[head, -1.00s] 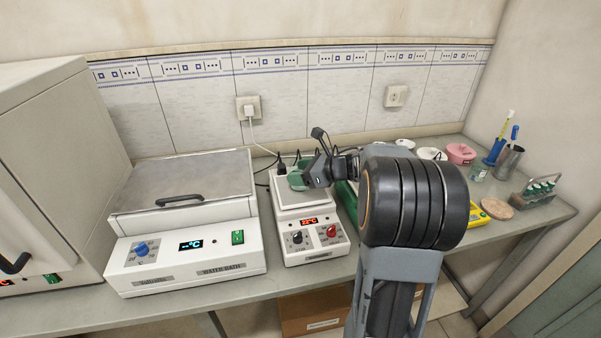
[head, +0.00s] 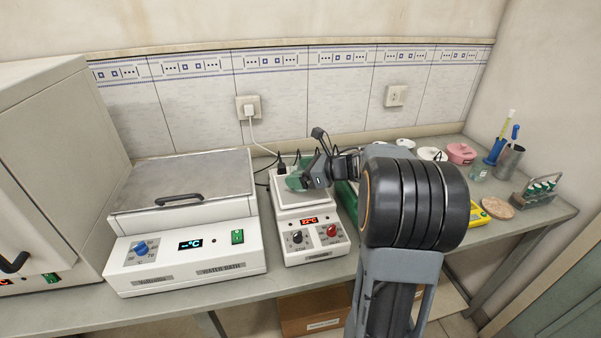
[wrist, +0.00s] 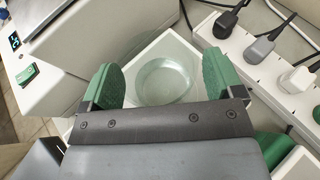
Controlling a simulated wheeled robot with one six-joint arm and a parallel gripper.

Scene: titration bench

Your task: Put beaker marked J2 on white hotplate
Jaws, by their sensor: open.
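The white hotplate (head: 311,240) stands between the water bath and the arm, with a lit red display. A clear glass beaker (wrist: 164,84) stands upright on its pale square top (wrist: 180,46) in the wrist view. I can read no J2 mark on it. My gripper (wrist: 163,82) is open, with one green finger pad on each side of the beaker and a visible gap to the glass. In the head view my gripper (head: 297,179) is over the hotplate's top, and the beaker cannot be made out behind it.
The water bath (head: 185,262) stands close on the hotplate's left. A power strip with plugs (wrist: 262,58) lies close beside the hotplate in the wrist view. A pink dish (head: 461,153) and a tube rack (head: 540,191) are farther right.

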